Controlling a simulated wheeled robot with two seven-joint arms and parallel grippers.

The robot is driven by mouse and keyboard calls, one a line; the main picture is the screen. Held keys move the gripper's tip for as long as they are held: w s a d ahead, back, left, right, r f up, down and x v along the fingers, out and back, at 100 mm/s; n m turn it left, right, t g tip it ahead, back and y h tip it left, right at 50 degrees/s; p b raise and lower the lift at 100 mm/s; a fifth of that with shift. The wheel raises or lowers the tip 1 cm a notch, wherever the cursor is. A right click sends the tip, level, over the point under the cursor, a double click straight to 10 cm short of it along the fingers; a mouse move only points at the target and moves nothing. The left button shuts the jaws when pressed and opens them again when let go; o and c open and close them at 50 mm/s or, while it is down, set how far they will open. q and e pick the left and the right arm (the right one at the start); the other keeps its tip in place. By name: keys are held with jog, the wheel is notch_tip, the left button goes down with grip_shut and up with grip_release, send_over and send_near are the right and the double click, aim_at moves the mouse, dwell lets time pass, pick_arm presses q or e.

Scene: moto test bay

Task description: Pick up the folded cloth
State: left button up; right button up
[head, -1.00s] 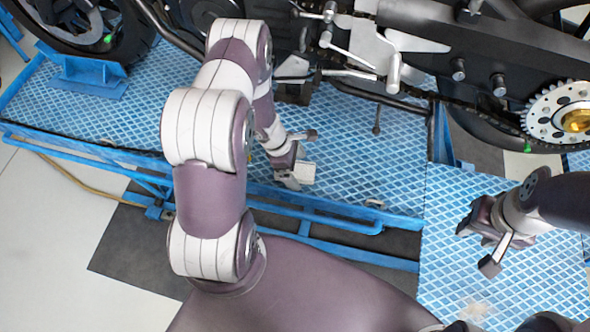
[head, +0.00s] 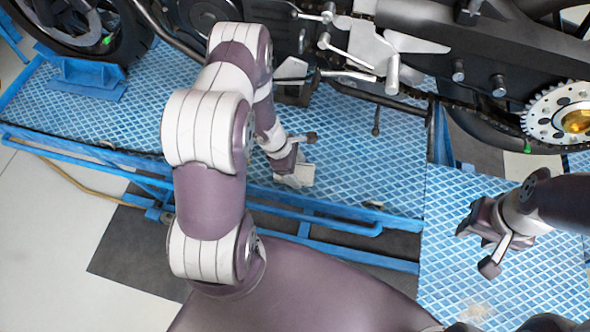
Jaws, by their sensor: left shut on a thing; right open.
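A small off-white folded cloth (head: 307,174) shows at the tip of my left gripper (head: 295,178), just above or on the blue platform near its front edge. My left gripper points down and is shut on the cloth. The gripper hides part of the cloth, and I cannot tell whether the cloth touches the platform. My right gripper (head: 478,246) is open and empty over the blue surface at the right, well apart from the cloth.
A motorcycle (head: 430,60) stands along the back, with its sprocket (head: 562,115) at the right and a wheel (head: 70,30) at the left. The blue diamond-patterned platform (head: 340,165) has a front rail (head: 330,220). Platform right of the cloth is mostly clear.

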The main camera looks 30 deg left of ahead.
aim_at(303, 171)
pick_arm(q)
jog(key=shift+r, duration=0.5)
notch_tip(303, 171, up, 3)
jog(key=shift+r, duration=0.1)
jog(key=s+d+r, duration=0.1)
jog(key=d+r, duration=0.1)
jog(key=d, duration=0.1)
jog(key=s+d+r, duration=0.1)
jog(key=d+r, duration=0.1)
jog(key=d, duration=0.2)
jog(key=s+d+r+b, duration=0.1)
jog(key=d+r, duration=0.2)
jog(key=d, duration=0.1)
jog(key=shift+s, duration=0.3)
jog(key=shift+c, duration=0.6)
